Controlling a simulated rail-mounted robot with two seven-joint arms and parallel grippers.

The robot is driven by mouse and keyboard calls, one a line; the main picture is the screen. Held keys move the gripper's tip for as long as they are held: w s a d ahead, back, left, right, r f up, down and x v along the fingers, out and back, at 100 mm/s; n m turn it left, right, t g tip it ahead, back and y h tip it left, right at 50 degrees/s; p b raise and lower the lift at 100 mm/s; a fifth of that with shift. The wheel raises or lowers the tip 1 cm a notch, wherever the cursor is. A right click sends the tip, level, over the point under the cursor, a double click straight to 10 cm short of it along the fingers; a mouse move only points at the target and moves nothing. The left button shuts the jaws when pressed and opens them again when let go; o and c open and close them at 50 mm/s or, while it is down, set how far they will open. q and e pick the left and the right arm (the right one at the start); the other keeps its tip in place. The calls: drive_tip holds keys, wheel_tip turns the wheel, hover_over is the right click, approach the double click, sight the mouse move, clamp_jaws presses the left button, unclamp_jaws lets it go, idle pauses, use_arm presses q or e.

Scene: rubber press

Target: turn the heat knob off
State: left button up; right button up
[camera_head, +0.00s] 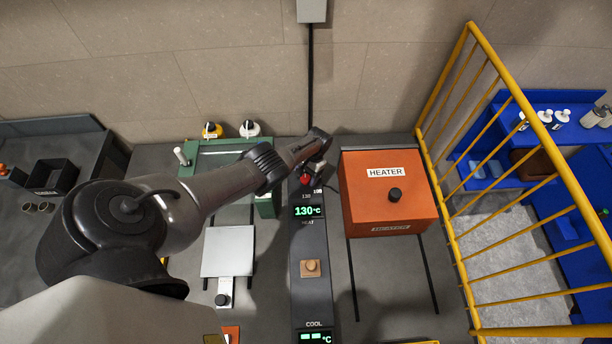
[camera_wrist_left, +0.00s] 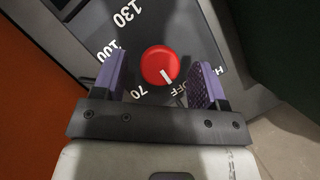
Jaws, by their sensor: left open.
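The red heat knob (camera_wrist_left: 158,62) sits on the dark dial plate marked 70, 100, 130 and OFF. Its white pointer line is on the side of the OFF label, which a finger partly hides. In the head view the red knob (camera_head: 304,180) is at the top of the control panel, above a display (camera_head: 309,211) reading 130°C. My left gripper (camera_wrist_left: 160,80) is open, with its purple finger pads on either side of the knob. Gaps show between pads and knob; I cannot tell any contact. In the head view the left gripper (camera_head: 314,176) is partly hidden at the knob.
An orange heater box (camera_head: 365,212) stands close to the right of the panel, and a green press frame (camera_head: 264,206) to its left. A knob on a tan base (camera_head: 310,268) is lower on the panel. A yellow railing (camera_head: 452,205) bounds the right.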

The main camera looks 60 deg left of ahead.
use_arm(q)
drive_tip(key=p+v, duration=0.3)
drive_tip(key=v, duration=1)
drive_tip(key=shift+r, duration=0.1)
